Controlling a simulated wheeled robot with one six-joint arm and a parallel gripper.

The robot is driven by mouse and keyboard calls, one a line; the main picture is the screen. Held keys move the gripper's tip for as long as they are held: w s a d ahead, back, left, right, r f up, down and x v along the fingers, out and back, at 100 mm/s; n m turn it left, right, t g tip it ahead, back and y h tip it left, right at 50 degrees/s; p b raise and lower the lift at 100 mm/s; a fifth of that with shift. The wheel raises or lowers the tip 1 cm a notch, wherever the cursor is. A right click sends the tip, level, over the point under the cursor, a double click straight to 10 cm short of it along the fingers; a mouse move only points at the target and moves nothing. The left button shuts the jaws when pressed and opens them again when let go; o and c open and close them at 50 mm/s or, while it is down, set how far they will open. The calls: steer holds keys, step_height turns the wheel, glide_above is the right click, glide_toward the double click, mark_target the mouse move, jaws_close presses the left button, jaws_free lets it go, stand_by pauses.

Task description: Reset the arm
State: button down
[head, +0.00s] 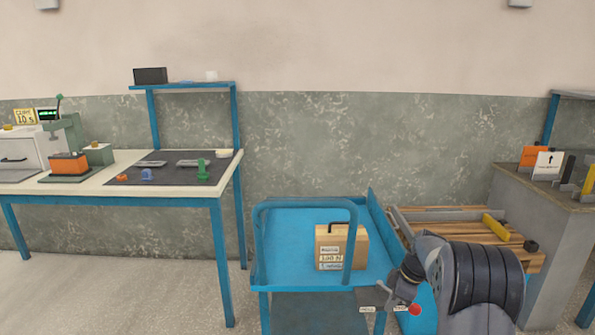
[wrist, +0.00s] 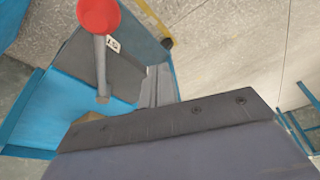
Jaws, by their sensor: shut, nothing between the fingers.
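My arm's dark, ribbed links rise at the lower right of the head view, and my gripper (head: 398,288) is at their left end, above the front right corner of the blue cart. It looks shut and empty, though its fingertips are small and partly hidden. A red ball knob (head: 415,310) on a grey rod is just below and to the right of it. The knob also shows at the top of the wrist view (wrist: 98,15). A dark plate with screws fills the lower part of the wrist view; I see no fingertips there.
The blue cart (head: 280,268) carries a labelled cardboard box (head: 330,247). A wooden pallet-like surface (head: 455,228) with a yellow bar lies right of it. A grey counter (head: 545,210) stands at far right, a workbench (head: 120,195) at left. Floor between bench and cart is clear.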

steer(key=shift+w+a+f+m+t+h+b, duration=0.15)
steer(key=shift+w+a+f+m+t+h, duration=0.2)
steer(key=shift+a+m, duration=0.95)
steer(key=shift+w+a+f+m+t+h+b, duration=0.15)
steer(key=shift+w+a+f+m+t+h, duration=0.15)
steer(key=shift+a+m, duration=1)
steer(key=shift+w+a+f+m+t+h+b, duration=0.15)
steer(key=shift+w+a+f+m+t+h, duration=0.15)
steer(key=shift+a+m, duration=1)
steer(key=shift+d, duration=0.2)
